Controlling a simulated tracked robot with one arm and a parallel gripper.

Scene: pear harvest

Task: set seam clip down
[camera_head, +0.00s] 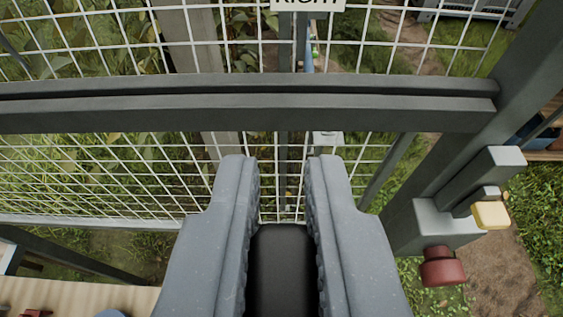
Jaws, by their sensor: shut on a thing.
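My gripper (282,180) reaches up from the bottom middle, its two grey ribbed fingers standing a short way apart. A smooth black block (282,268) fills the gap low between the fingers, and they are shut on it. It appears to be the seam clip, but its lower part is cut off by the frame edge and its full shape is hidden. The fingertips are in front of the wire mesh panel (90,165), below a dark grey horizontal rail (240,113).
A dark slanted post (515,75) stands at right with a red knob (441,267) and a yellow block (490,214). A wooden board (75,298) is at lower left. A partly cut-off sign (308,4) reads "RIGHT". Plants and a dirt path lie behind the mesh.

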